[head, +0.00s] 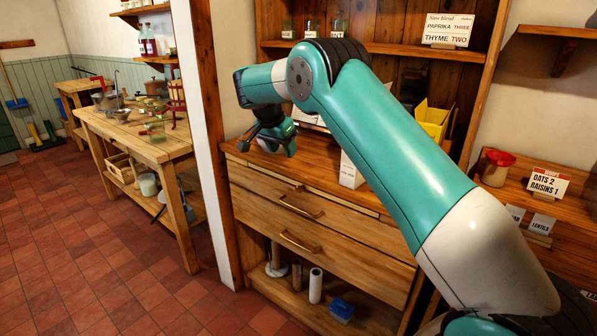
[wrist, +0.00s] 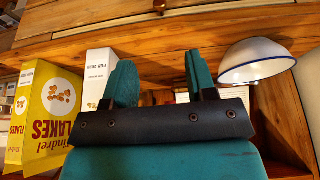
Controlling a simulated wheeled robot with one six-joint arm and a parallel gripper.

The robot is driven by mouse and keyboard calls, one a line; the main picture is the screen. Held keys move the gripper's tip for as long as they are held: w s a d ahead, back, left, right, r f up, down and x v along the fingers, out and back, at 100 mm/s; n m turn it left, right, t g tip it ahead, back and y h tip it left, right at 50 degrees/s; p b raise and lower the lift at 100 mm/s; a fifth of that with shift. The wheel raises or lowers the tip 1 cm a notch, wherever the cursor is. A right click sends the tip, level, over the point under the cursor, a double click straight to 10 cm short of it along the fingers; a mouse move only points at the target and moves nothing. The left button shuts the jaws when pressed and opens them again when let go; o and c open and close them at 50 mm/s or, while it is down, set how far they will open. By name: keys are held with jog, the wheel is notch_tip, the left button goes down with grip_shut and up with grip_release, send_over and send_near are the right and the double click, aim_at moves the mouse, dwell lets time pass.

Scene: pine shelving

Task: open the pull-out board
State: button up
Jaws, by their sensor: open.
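The pull-out board (head: 300,190) shows in the head view as a thin wooden strip under the counter's front edge, above the upper drawer. It looks flush with the front, pushed in. My gripper (head: 272,138) is above the left part of the counter, apart from the board. In the wrist view, which is upside down, my gripper (wrist: 159,80) has its two teal fingers spread with nothing between them. Wooden front panels cross the top of that view; I cannot tell clearly which strip there is the board.
The upper drawer (head: 285,211) and lower drawer (head: 310,246) have bar handles. A white carton (wrist: 98,75), a yellow flakes box (wrist: 45,110) and a blue-rimmed white bowl (wrist: 258,62) stand near the gripper. The tiled floor (head: 110,260) in front is clear.

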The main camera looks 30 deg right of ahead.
aim_at(298, 187)
jog(key=p+x, duration=0.1)
jog(key=x, duration=1.6)
jog(key=shift+w+d+f+p, duration=0.15)
jog(key=shift+d+f+p, duration=0.05)
jog(key=shift+d+p, duration=0.15)
grip_shut()
